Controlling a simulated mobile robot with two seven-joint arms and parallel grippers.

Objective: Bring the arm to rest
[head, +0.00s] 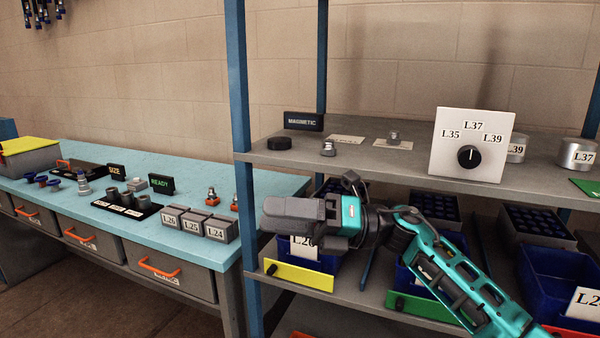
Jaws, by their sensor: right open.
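My right arm (450,275) comes in from the lower right, teal and dark grey. Its gripper (268,215) points left, in front of the shelf rack's left part, between the upper shelf and the lower shelf. The gripper is open, and nothing shows between its fingers. It covers part of a blue bin (325,262) with a label reading L26 or similar. My left gripper is not in view.
The upper shelf (330,167) holds a dial panel (471,143) and metal cylinders (577,154). Blue bins (555,280) stand on the lower shelf. A blue rack post (240,110) is close to the gripper. The workbench (190,240) at left carries grey blocks (192,222) and fittings.

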